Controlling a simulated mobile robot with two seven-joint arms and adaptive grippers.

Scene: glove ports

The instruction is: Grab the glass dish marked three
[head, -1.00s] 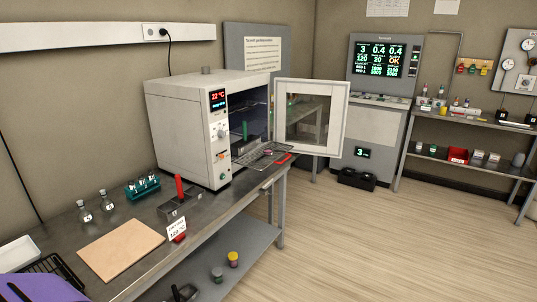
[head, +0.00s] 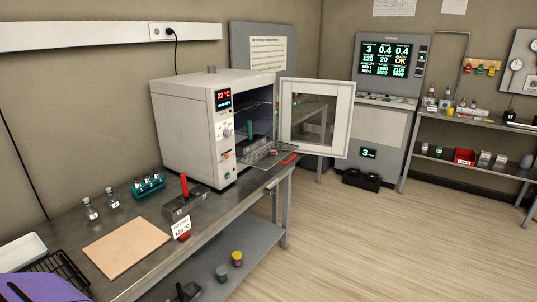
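I cannot make out a glass dish with a readable mark three. A small, pinkish round item (head: 273,152) lies on the shelf (head: 262,160) that sticks out of the open oven (head: 190,130); it is too small to tell whether it is a dish. Inside the oven stands a green upright handle (head: 250,130). Neither of my grippers can be made out in the head view.
The oven door (head: 318,118) stands open to the right. On the bench are a red-handled metal block (head: 184,203), a teal vial rack (head: 148,186), two small bottles (head: 90,209), a tan board (head: 126,248) and a purple item (head: 45,288). Floor (head: 400,235) in front is clear.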

